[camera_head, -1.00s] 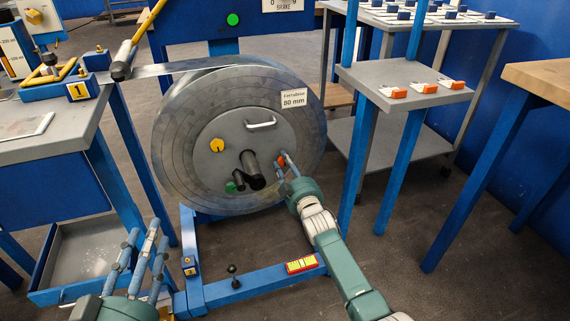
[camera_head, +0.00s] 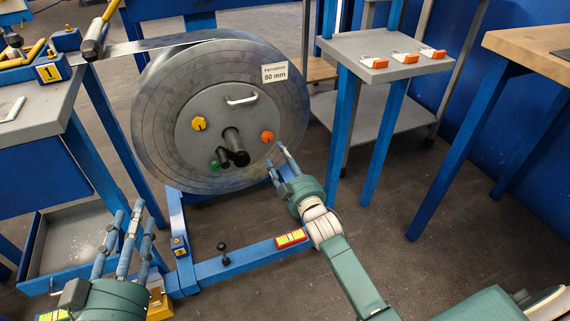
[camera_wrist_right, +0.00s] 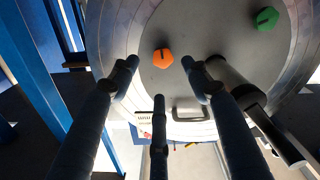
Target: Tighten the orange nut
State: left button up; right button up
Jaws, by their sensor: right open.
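The orange nut (camera_head: 267,137) sits on the right part of the grey hub plate of a large metal coil. In the right wrist view the orange nut (camera_wrist_right: 163,58) shows uncovered, beyond the spread fingers. My right gripper (camera_head: 279,162) is open and empty, below and slightly right of the nut, apart from it. Its three fingers also show in the right wrist view (camera_wrist_right: 160,85). My left gripper (camera_head: 129,235) is open and empty at lower left, away from the coil, above the floor near a grey tray.
The hub also carries a yellow nut (camera_head: 198,124), a green nut (camera_head: 214,164), a dark central shaft (camera_head: 235,145) and a handle (camera_head: 241,100). A blue stand base (camera_head: 235,262) lies below. A grey shelf (camera_head: 385,55) with orange-and-white pieces stands right of the coil.

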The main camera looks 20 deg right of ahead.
jog(key=s, duration=0.2)
jog(key=shift+s, duration=0.3)
